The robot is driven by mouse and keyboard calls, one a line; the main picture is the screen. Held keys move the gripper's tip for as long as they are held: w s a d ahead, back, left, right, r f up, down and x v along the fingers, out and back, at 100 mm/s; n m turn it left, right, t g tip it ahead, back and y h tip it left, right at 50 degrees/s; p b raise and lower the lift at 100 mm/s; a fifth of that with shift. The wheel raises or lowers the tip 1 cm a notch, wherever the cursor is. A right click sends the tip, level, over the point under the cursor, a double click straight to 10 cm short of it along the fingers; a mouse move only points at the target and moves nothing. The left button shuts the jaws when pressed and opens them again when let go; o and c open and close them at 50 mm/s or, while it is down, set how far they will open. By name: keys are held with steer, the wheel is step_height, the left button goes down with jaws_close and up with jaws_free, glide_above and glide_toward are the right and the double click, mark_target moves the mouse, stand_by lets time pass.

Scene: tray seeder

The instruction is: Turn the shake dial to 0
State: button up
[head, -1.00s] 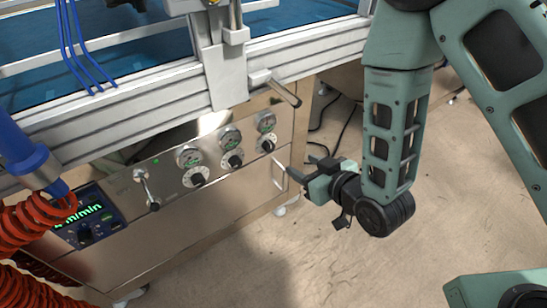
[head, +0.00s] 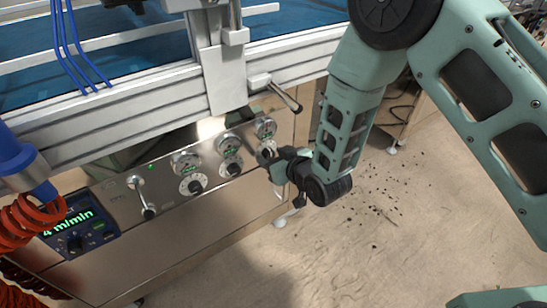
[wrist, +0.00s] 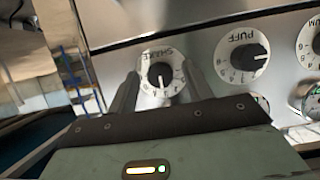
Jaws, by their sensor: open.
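The shake dial (wrist: 160,53) is a white numbered disc with a black knob; its label appears upside down in the wrist view. The knob's white mark points down in that picture; the digit there is too small to read surely. In the head view it is the rightmost dial (head: 263,148) on the steel panel, partly hidden by my gripper (head: 270,162). In the wrist view my gripper (wrist: 162,72) is open, with one finger on each side of the knob. I cannot tell whether the fingers touch it.
The puff dial (wrist: 242,54) is beside the shake dial, with another dial (head: 191,185) further along. Round gauges (head: 229,144) sit above the dials. A lever (head: 285,95) sticks out above the panel.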

steer(key=c, duration=1)
steer(key=shift+o, duration=0.2)
steer(key=n, duration=0.1)
steer(key=n+t+h, duration=0.1)
steer(key=shift+s+a+n+p, duration=0.15)
steer(key=shift+a+n+p, duration=0.05)
steer(key=shift+n+p, duration=0.1)
steer(key=n+t, duration=0.1)
steer(key=n+h, duration=0.1)
steer(key=n, duration=0.1)
steer(key=shift+a+f+t+h+p, duration=0.1)
steer(key=shift+t+h+p, duration=0.2)
steer(key=shift+t+p, duration=0.1)
steer(key=n+t, duration=0.1)
steer(key=n, duration=0.1)
steer(key=n+t+h, duration=0.1)
steer(key=n, duration=0.1)
steer(key=shift+s+f, duration=0.1)
steer(key=shift+f, duration=0.1)
steer(key=shift+f+n+t, duration=0.1)
steer(key=shift+n+t, duration=0.7)
steer(key=shift+n, duration=1.1)
